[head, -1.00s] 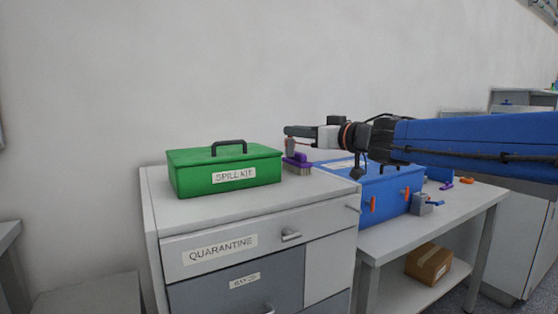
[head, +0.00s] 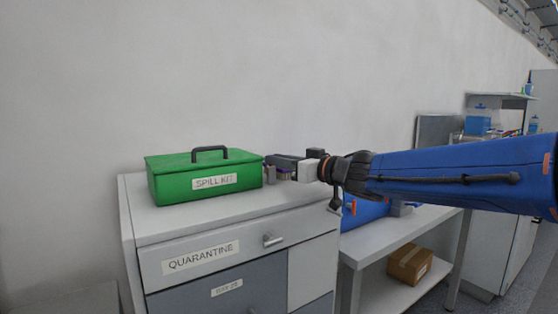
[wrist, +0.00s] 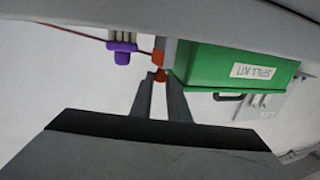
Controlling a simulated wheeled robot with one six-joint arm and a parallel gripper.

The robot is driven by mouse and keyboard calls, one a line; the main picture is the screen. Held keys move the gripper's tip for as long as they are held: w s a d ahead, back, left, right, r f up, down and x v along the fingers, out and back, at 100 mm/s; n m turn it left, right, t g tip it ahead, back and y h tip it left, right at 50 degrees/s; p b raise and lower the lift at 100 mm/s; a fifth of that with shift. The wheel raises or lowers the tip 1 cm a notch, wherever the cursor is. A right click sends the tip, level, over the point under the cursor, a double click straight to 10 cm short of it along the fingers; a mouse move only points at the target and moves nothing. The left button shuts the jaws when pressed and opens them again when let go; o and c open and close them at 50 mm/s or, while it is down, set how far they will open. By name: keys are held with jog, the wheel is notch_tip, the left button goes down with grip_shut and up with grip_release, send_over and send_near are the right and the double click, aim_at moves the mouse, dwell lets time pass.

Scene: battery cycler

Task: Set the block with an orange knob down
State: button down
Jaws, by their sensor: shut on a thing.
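The block with an orange knob shows as a small grey shape (head: 270,174) under my gripper's tips in the head view. In the wrist view its grey side (wrist: 170,50) and orange parts show just past the fingertips. My gripper (wrist: 161,80) is shut on the orange knob. In the head view my gripper (head: 272,161) is over the grey cabinet top (head: 215,208), just right of the green spill kit box (head: 205,180). I cannot tell whether the block touches the cabinet top or the box.
A purple brush (head: 286,173) is close behind the gripper, partly hidden; it also shows in the wrist view (wrist: 122,47). A blue box (head: 362,212) is on the lower table to the right. The front of the cabinet top is clear. A cardboard box (head: 409,264) is on the shelf below.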

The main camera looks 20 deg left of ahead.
jog(key=c, duration=2)
grip_release()
jog(key=shift+r, duration=0.1)
jog(key=v, duration=1.2)
